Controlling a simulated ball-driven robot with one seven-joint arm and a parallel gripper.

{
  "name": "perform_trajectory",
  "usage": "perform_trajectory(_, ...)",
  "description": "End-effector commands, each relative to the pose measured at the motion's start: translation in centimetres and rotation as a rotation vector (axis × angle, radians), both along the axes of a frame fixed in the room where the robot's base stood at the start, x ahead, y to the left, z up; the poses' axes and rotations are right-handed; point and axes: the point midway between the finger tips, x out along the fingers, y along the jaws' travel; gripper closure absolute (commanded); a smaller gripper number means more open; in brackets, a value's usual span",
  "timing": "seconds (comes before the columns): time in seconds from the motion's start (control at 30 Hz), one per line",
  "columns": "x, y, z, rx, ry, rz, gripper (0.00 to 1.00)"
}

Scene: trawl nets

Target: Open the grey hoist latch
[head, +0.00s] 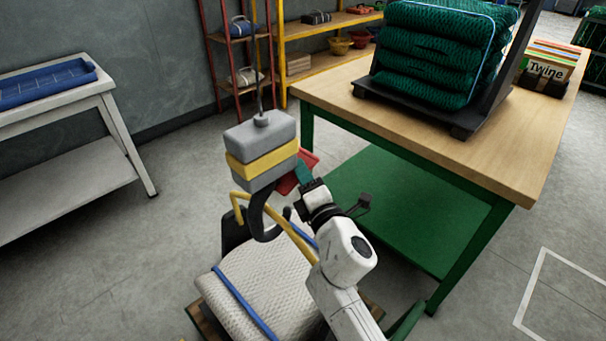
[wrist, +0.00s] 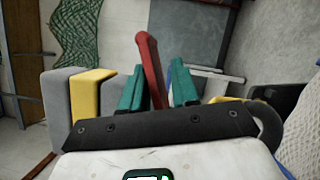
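The grey hoist block (head: 262,150) with a yellow band hangs from a thin line left of the green table. A dark hook (head: 263,215) hangs below it, with a yellow strap through it. A red lever (head: 290,182) sticks out from the block's right side. I see no separate grey latch part. My gripper (head: 305,174) is beside the block at the lever, with teal fingers. In the wrist view, the red lever (wrist: 150,70) passes between the fingers (wrist: 157,80), with narrow gaps. The block (wrist: 62,98) is to their left. Finger contact is hard to judge.
A strapped white net bundle (head: 270,280) lies below the hook. The wood-topped green table (head: 440,150) holds stacked green nets (head: 435,55) close on the right. A grey bench (head: 60,120) with a blue tray (head: 45,85) stands left. Floor between bench and hoist is clear.

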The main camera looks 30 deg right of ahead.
Motion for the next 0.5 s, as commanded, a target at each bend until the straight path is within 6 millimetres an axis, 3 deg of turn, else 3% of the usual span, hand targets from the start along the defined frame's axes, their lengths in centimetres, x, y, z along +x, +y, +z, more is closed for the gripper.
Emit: perform_trajectory(0.5,0.11,0.02,0.75,0.060,0.002,0.004,0.64)
